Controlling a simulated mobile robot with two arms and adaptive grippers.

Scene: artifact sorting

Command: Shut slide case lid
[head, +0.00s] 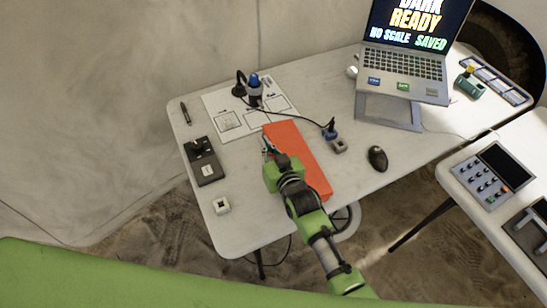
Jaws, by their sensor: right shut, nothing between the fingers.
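The slide case appears to be the long orange box (312,163) lying near the middle of the white table. Its top looks flat, but my arm covers part of it, so I cannot tell whether the lid is fully shut. My right gripper (268,146) is over the left edge of the orange box, with its fingers shut and nothing between them. I cannot tell whether the fingertips touch the box. My left gripper is not in view.
A laptop (405,65) on a stand is at the back right.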

